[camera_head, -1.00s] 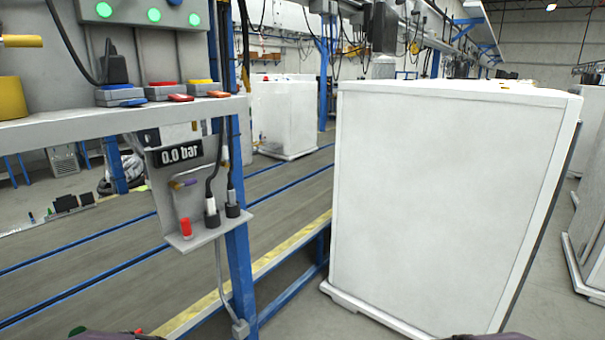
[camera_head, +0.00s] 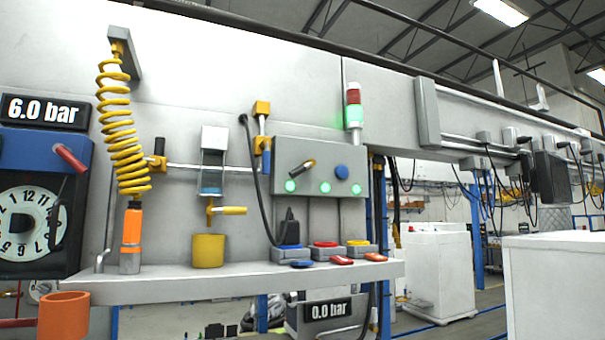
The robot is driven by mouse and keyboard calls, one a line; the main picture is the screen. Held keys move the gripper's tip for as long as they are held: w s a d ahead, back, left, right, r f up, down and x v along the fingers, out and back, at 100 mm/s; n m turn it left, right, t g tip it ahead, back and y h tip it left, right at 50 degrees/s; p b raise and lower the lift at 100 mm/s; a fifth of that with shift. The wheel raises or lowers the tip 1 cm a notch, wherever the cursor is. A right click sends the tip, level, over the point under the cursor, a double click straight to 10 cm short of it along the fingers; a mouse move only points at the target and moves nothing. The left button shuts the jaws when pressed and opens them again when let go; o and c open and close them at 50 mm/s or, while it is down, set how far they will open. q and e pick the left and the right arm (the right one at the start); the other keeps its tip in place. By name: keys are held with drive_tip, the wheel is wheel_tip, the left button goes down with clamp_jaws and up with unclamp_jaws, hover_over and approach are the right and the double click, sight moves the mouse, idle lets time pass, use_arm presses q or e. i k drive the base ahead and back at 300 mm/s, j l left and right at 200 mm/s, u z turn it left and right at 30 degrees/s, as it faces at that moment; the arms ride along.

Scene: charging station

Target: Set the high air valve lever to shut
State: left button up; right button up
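The frames do not label which lever is the high air valve lever. A red lever (camera_head: 70,158) slants down to the right on the blue-topped dial unit (camera_head: 40,205), below a 6.0 bar display (camera_head: 43,111). A yellow fitting (camera_head: 262,107) with a short handle stands at the pipe's right end. Neither gripper is in view.
An orange cup (camera_head: 63,315) is at lower left. A 0.0 bar display (camera_head: 327,311) hangs below. White cabinets (camera_head: 555,285) stand right.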

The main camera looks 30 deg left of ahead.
sight(266, 163)
drive_tip(key=u, duration=1.3)
drive_tip(key=l, duration=0.15)
